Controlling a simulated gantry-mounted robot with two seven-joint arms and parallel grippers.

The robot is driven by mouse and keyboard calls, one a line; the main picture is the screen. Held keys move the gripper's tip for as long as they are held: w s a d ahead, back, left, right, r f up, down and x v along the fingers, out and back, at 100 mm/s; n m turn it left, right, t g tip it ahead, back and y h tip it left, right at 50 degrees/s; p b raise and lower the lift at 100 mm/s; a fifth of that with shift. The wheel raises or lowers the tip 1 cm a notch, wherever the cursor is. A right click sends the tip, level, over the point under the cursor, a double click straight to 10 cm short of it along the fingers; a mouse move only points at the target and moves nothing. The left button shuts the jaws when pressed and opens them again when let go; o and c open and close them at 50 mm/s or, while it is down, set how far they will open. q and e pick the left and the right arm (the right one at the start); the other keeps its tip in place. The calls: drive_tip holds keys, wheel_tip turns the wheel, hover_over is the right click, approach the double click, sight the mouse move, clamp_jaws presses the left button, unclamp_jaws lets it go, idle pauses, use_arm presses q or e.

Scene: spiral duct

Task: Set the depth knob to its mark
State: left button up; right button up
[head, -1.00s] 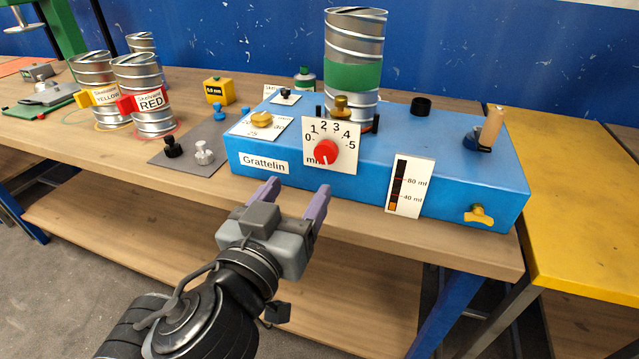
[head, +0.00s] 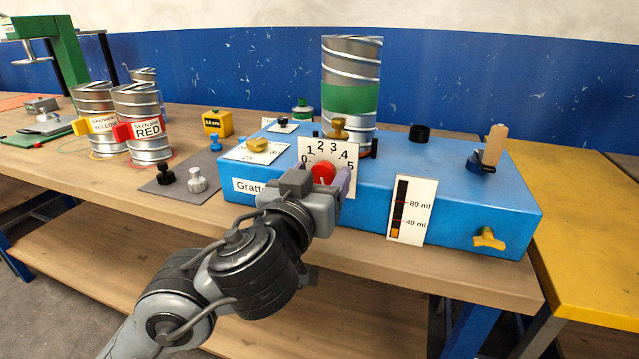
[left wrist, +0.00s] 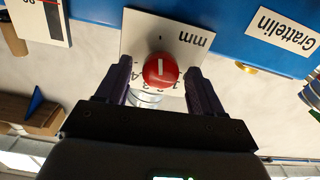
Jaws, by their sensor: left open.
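The red depth knob (head: 323,172) sits on a white dial plate (head: 348,157) on the front of the blue machine (head: 440,180). The plate shows numbers from 0 to 5 and "mm". In the left wrist view, seen upside down, the knob (left wrist: 160,69) has a white line pointing toward the plate's "mm" edge. My left gripper (left wrist: 158,67) is open, its purple fingers on either side of the knob with gaps showing. In the head view my left gripper (head: 322,178) hides the lower dial. My right gripper is not in view.
A duct with a green band (head: 350,98) stands on the machine behind the dial. A gauge plate (head: 411,210) and yellow tap (head: 488,238) are to the right. Duct pieces labelled RED (head: 140,140) and YELLOW (head: 93,105) stand at left, near a grey mat (head: 170,188) with small knobs.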

use_arm(q)
drive_tip(key=shift+w, duration=0.15)
drive_tip(key=c, duration=1.1)
drive_tip(key=shift+o, duration=0.2)
